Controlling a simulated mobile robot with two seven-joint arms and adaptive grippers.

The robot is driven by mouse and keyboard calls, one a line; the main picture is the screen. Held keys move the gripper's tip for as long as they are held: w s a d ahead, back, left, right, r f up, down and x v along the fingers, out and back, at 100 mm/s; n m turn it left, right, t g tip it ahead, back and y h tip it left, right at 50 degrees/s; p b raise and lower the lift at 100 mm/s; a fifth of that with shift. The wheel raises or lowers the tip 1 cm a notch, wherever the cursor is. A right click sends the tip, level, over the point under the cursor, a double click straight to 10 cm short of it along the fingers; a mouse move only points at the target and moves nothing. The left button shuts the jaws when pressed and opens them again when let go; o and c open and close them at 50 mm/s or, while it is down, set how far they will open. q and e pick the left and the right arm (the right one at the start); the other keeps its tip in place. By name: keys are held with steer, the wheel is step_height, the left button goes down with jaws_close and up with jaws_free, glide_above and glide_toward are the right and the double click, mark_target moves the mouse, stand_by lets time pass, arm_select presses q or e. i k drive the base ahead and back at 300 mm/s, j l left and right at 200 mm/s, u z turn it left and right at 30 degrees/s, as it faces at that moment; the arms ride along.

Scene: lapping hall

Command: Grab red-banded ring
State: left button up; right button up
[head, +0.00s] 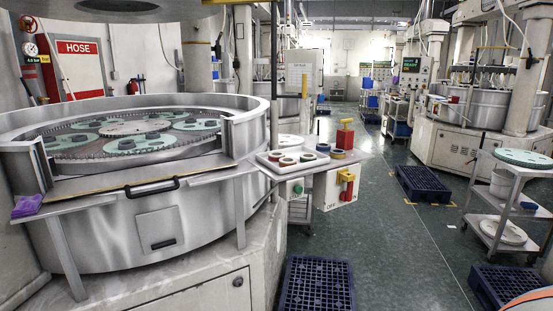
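A pale tray (262,158) with several small rings stands on a small shelf at the right side of the big round lapping machine. One ring in it, with a reddish-brown look (288,162), lies near the tray's front middle. The rings are small here, and I cannot tell for sure which has the red band. A blue ring (323,147) and a tan ring (338,154) lie to the right, at or beyond the tray's edge.
The lapping machine (190,210) fills the left. Blue pallets lie on the floor (318,285), (424,184). A cart (507,200) stands right. The middle aisle is clear.

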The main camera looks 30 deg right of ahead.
mark_target(274, 157)
steer(key=i+l, duration=0.2)
steer(key=i+l+z, duration=0.1)
steer(key=z, duration=0.25)
steer(key=i+l+z, duration=0.1)
steer(key=i+z, duration=0.15)
steer(key=z, duration=0.15)
